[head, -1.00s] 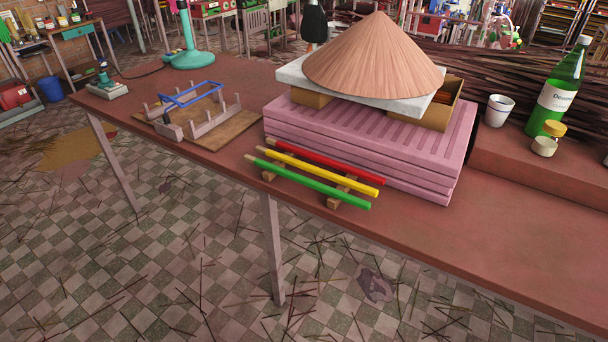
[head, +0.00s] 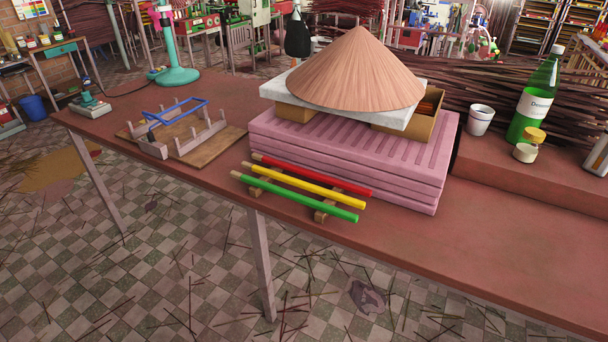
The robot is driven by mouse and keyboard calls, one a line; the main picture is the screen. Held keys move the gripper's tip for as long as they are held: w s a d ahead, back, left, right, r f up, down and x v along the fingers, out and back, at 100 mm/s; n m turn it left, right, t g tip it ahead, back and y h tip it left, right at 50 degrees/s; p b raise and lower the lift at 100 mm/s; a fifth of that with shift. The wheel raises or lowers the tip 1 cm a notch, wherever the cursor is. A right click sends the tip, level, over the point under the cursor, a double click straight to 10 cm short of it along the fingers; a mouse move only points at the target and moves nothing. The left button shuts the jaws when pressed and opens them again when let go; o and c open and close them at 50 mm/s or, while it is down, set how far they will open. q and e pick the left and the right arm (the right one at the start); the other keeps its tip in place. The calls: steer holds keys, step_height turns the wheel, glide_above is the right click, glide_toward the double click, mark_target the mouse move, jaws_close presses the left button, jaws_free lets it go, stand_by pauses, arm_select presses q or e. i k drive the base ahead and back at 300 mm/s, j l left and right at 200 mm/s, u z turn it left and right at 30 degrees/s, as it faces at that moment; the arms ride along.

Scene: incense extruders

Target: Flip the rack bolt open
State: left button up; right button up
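A small rack with pale wooden posts (head: 203,140) stands on a brown board (head: 226,141) at the left part of the long table. A blue bar frame (head: 178,112) sits across its top. A greyish block (head: 152,148) is at its near left corner. I cannot make out a separate bolt on the rack at this distance. Neither of my grippers is in view.
The reddish table (head: 490,242) carries red, yellow and green sticks (head: 296,200) on small wooden rests. Pink stacked slabs (head: 345,165) under a conical hat (head: 355,72) stand behind them. A green bottle (head: 533,100) and white cup (head: 479,120) are right. The table's front right is clear.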

mark_target(150, 138)
steer(key=i+j+u, duration=0.1)
steer(key=j, duration=0.4)
steer(key=i+j, duration=0.15)
steer(key=j, duration=0.35)
steer(key=i+j+u, duration=0.15)
steer(key=j, duration=0.35)
steer(key=i+j, duration=0.2)
steer(key=j, duration=0.3)
steer(key=i+j+u, duration=0.15)
steer(key=j, duration=0.35)
steer(key=i+j, duration=0.2)
steer(key=j, duration=0.25)
steer(key=i+j+u, duration=0.15)
steer(key=j, duration=0.3)
steer(key=i+j, duration=0.25)
steer(key=j, duration=0.2)
steer(key=u, duration=0.05)
